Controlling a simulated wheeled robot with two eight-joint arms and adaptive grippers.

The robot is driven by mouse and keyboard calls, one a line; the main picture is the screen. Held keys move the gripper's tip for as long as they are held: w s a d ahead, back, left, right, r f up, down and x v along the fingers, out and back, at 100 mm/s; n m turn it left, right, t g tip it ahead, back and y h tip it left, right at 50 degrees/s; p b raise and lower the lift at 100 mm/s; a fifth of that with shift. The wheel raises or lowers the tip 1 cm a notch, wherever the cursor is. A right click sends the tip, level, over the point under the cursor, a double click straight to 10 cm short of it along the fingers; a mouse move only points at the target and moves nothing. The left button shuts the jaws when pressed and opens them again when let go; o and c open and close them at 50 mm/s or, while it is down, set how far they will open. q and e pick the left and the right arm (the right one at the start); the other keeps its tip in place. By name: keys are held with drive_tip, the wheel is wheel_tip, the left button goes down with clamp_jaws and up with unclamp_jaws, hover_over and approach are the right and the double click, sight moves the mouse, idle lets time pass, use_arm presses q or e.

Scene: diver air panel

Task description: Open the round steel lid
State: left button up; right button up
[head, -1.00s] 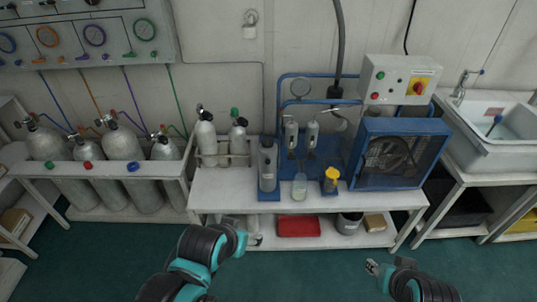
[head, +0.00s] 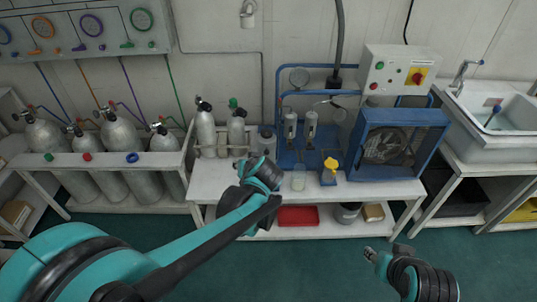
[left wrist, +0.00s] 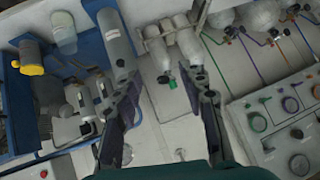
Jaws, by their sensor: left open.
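A grey upright cylinder (head: 266,140) stands on the bench; my left arm hides its lower part in the head view. It also shows in the left wrist view (left wrist: 117,42), near the left fingertip. I take its round top to be the steel lid, but its details are too small to make out. My left gripper (left wrist: 158,78) is open, its fingers apart with nothing between them. In the head view the left wrist hangs in front of the cylinder. My right gripper (head: 372,256) is low in front of the bench, apart from everything; its jaw state is unclear.
A yellow-topped item (head: 330,166) and a clear jar (head: 298,181) stand right of the cylinder. Two small gas cylinders (head: 206,131) stand to its left. A blue compressor frame (head: 398,146) fills the bench's right end. A red tray (head: 298,216) lies on the lower shelf.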

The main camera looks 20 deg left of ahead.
use_arm(q)
drive_tip(key=w+d+f+n+t+y, duration=0.25)
drive_tip(key=w+f, duration=0.25)
drive_tip(key=w, duration=0.6)
drive_tip(key=n+t+y, duration=0.2)
drive_tip(key=t+y, duration=0.1)
drive_tip(key=y, duration=0.1)
approach(268, 153)
drive_tip(key=x, duration=0.3)
drive_tip(key=shift+h, duration=0.25)
drive_tip(key=x, duration=0.5)
drive_tip(key=shift+w+a+f+b, duration=0.15)
drive_tip(key=shift+a+b, duration=0.15)
drive_tip(key=shift+w+a, duration=0.25)
drive_tip(key=shift+w, duration=0.05)
drive_tip(key=shift+m, duration=0.25)
clamp_jaws()
